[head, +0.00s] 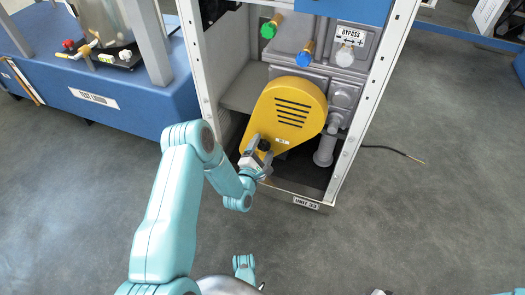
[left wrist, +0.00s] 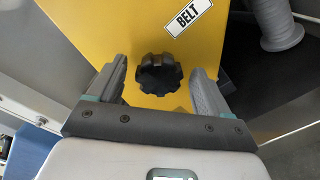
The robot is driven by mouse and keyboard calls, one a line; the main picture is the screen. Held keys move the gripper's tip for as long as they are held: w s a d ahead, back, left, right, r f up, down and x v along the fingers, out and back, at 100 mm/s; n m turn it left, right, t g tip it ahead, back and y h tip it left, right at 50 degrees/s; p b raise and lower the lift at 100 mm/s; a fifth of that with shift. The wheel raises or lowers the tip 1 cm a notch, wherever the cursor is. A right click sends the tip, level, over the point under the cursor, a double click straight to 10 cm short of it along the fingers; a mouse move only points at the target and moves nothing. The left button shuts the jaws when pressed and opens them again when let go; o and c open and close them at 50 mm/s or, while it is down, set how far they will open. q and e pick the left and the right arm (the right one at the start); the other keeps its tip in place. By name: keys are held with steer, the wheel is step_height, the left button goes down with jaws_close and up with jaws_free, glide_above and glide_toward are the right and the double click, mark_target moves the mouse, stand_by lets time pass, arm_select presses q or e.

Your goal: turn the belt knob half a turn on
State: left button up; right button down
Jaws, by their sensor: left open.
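The belt knob (left wrist: 160,74) is black with a lobed rim. It sits on the yellow belt cover (head: 285,105), just below a white BELT label (left wrist: 188,17) in the left wrist view. My left gripper (head: 258,152) is open at the lower left part of the cover in the head view. In the left wrist view its two fingers (left wrist: 158,82) stand apart, one on each side of the knob, with a gap to it on both sides. In the head view I cannot make out the knob apart from the gripper. My right gripper does not show.
The cover is inside a white-framed cabinet marked UNIT 33 (head: 306,202). Above it are a green knob (head: 268,30), a blue knob (head: 304,59) and a white knob (head: 345,56) by a BYPASS label. A grey pipe (head: 325,150) stands right of the cover. A blue bench (head: 150,100) is at left.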

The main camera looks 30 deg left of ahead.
arm_select(q)
steer(key=shift+w, duration=0.2)
steer(key=c, duration=1)
steer(key=shift+c, duration=0.2)
steer(key=shift+r+m, duration=0.1)
steer(key=shift+m, duration=0.2)
